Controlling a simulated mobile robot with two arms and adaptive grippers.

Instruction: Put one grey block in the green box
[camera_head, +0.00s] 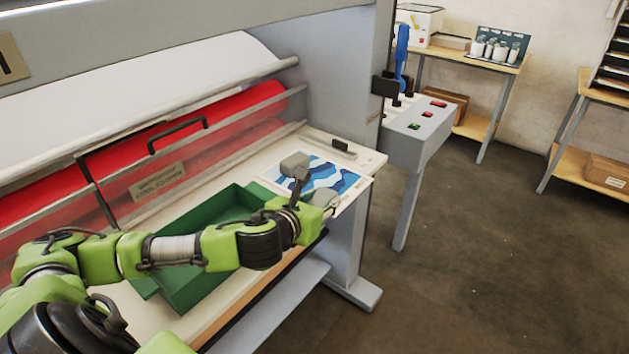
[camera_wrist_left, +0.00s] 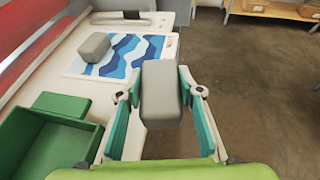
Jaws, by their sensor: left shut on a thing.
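My left gripper (camera_head: 316,200) is at the right front edge of the laminator's table, to the right of the green box. In the left wrist view its two teal fingers (camera_wrist_left: 160,100) are shut on a grey block (camera_wrist_left: 162,85). This block shows partly behind the gripper in the head view (camera_head: 327,197). A second grey block (camera_head: 295,161) lies on the blue-and-white printed sheet; it also shows in the left wrist view (camera_wrist_left: 93,48). The green box (camera_head: 190,226) is open-topped and stands on the table, partly hidden by my left arm. The visible part of its floor is empty. My right gripper is not in view.
The laminator (camera_head: 332,75) with its red roller (camera_head: 235,115) stands behind the table. A grey control panel (camera_head: 415,135) with coloured buttons is to the right. The printed sheet (camera_head: 335,178) lies flat beyond the box. The floor at right is clear.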

